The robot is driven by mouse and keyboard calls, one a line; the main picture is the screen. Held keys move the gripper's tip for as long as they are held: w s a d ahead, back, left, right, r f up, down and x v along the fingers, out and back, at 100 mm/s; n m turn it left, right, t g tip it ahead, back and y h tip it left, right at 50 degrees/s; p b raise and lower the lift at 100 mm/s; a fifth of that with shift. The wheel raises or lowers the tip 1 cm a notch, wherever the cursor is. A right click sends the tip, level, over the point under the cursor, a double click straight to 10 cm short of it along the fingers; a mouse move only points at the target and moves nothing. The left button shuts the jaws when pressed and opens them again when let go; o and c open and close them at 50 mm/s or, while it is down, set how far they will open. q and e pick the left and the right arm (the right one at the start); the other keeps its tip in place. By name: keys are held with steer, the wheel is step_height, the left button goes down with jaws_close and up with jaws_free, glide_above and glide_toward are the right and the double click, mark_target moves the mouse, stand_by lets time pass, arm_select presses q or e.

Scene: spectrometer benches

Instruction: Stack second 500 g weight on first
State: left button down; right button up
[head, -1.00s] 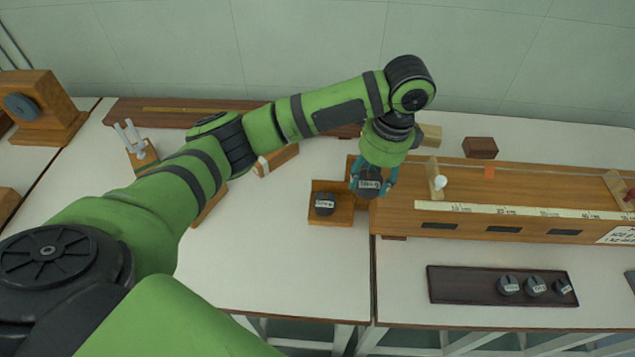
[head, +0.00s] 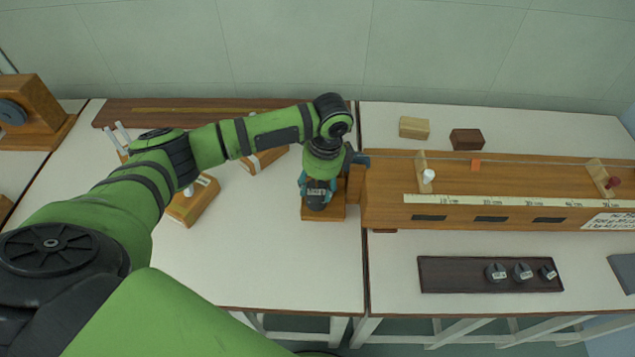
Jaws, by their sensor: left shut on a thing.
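My left gripper (head: 318,188), with teal fingers, points down over the small wooden platform (head: 337,213) at the left end of the long wooden bench. It is shut on a dark round weight (head: 317,202) with a pale label. The other dark weight on that platform is hidden behind the held one and the gripper. I cannot tell whether the two weights touch. My right gripper is not in view.
A dark tray (head: 450,275) with several small weights lies at the front right. The long wooden bench (head: 390,190) with a scale and string stands just right of the gripper. A yellowish block (head: 414,128) and a brown block (head: 467,139) lie behind it. The white table front left is clear.

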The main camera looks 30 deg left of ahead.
mark_target(324, 189)
arm_select(q)
steer(key=shift+c, duration=2.4)
jaws_free()
steer(key=shift+f, duration=0.1)
step_height(324, 189, up, 12)
steer(key=d+b, duration=0.1)
steer(key=shift+w+d, duration=0.15)
steer(key=shift+d, duration=0.05)
